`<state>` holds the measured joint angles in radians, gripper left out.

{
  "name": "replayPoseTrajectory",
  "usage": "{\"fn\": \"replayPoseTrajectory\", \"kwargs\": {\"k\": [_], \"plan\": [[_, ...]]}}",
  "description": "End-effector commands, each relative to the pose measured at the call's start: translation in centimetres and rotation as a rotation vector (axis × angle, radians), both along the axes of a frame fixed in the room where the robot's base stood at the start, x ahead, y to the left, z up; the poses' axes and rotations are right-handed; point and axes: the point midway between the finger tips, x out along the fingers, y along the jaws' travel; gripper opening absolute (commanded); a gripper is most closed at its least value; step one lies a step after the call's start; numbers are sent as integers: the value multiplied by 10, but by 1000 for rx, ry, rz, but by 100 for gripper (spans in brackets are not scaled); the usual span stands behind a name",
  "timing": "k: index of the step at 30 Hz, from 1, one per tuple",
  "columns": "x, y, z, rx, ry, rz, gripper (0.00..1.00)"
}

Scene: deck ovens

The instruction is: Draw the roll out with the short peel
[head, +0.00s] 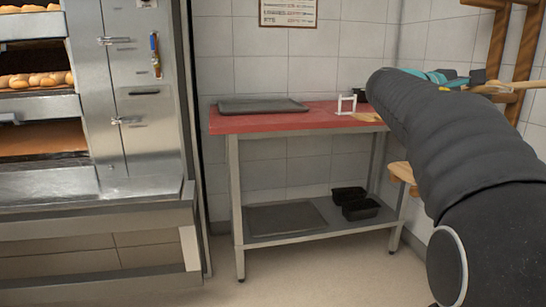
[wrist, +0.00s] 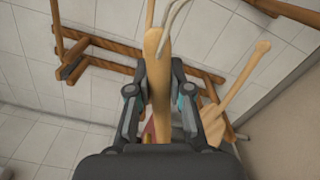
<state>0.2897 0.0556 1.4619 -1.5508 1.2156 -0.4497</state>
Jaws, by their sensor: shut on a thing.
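My gripper (wrist: 160,88) is shut on the pale wooden handle (wrist: 162,118) of a tool. The tool's far end is out of view, so I cannot tell whether it is the short peel. In the head view my gripper (head: 440,77) is at the upper right, partly hidden by my arm, with the wooden handle (head: 495,89) by its fingers. Several golden rolls (head: 36,80) lie in an open oven deck at the left, far from my gripper. I cannot tell which roll is meant.
A red-topped table (head: 280,121) stands mid-view with a dark tray (head: 262,106) and a small white frame (head: 346,104). Black tins (head: 355,203) are on its lower shelf. A wooden rack (wrist: 118,45) and another wooden peel (wrist: 245,82) are near my gripper. Floor before the table is clear.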

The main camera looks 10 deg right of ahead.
Motion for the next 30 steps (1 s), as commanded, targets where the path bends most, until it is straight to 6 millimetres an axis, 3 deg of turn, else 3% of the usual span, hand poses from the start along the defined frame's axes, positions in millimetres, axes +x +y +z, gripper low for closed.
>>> {"fn": "replayPoseTrajectory", "kwargs": {"k": [5,11,15,21,30], "plan": [[27,12,-42,1,4,77,0],[72,45,-118,2,10,261,0],[103,81,-183,4,12,431,0],[130,136,-268,4,14,647,0],[134,237,-409,8,16,964,0]]}}
